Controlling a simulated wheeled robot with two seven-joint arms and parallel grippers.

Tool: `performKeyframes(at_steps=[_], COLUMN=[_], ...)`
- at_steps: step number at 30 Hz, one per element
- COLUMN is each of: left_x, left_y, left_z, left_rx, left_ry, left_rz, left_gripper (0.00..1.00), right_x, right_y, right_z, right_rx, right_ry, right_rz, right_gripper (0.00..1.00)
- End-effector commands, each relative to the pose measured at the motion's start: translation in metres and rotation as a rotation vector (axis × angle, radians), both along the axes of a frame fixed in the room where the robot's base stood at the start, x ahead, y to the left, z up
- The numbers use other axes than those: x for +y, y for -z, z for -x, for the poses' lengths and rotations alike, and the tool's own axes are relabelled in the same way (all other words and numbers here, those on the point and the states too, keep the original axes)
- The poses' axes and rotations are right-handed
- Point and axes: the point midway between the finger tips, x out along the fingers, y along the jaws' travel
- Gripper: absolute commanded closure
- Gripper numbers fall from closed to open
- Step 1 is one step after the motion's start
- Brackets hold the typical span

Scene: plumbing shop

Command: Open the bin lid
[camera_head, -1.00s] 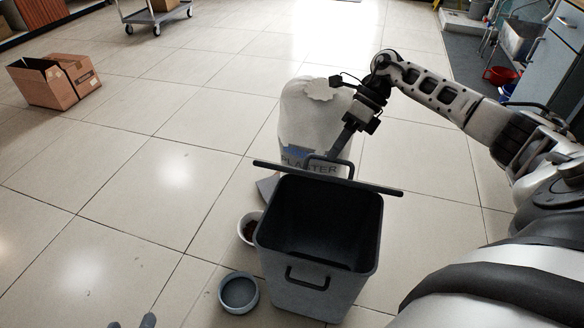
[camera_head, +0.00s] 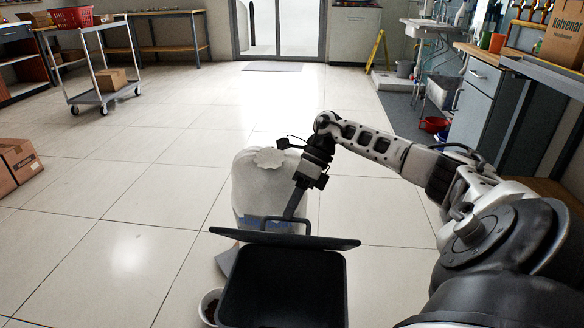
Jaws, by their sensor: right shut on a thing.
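The dark grey bin (camera_head: 284,292) stands on the tiled floor at the bottom centre, its black inside showing and its lower part cut off by the picture edge. Its lid (camera_head: 284,240) stands raised at the bin's far side, seen almost edge-on. My right gripper (camera_head: 294,207) reaches down from above right behind the lid and is shut on the lid's handle (camera_head: 272,222). The exact grip of its fingers is small and partly hidden. My left gripper is not in view.
A white plaster sack (camera_head: 245,187) stands right behind the bin. A bowl (camera_head: 209,306) is on the floor at the bin's left. A cardboard box (camera_head: 18,163) lies far left; a cart (camera_head: 104,97) stands farther back. Open floor lies left and behind.

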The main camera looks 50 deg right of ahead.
Motion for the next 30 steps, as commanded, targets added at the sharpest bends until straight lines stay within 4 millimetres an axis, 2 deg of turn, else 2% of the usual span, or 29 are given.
performKeyframes(at_steps=[1, 11, 12, 14, 30], left_x=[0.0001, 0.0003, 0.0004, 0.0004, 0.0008], left_y=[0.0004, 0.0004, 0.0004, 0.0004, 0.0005], left_z=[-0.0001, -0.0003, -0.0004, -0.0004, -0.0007], left_rx=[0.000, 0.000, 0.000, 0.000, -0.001], left_ry=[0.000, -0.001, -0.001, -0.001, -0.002], left_rz=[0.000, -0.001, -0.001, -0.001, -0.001], left_gripper=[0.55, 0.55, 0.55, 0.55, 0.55], right_x=[-0.0022, -0.0022, -0.0022, -0.0022, -0.0022], right_y=[0.0047, 0.0050, 0.0050, 0.0048, 0.0038], right_z=[0.0031, 0.0034, 0.0034, 0.0032, 0.0023], right_rx=[0.014, 0.015, 0.015, 0.014, 0.010], right_ry=[-0.001, -0.001, -0.001, -0.001, 0.001], right_rz=[0.010, 0.011, 0.011, 0.010, 0.010], right_gripper=[1.00, 1.00, 0.84, 0.68, 0.67])
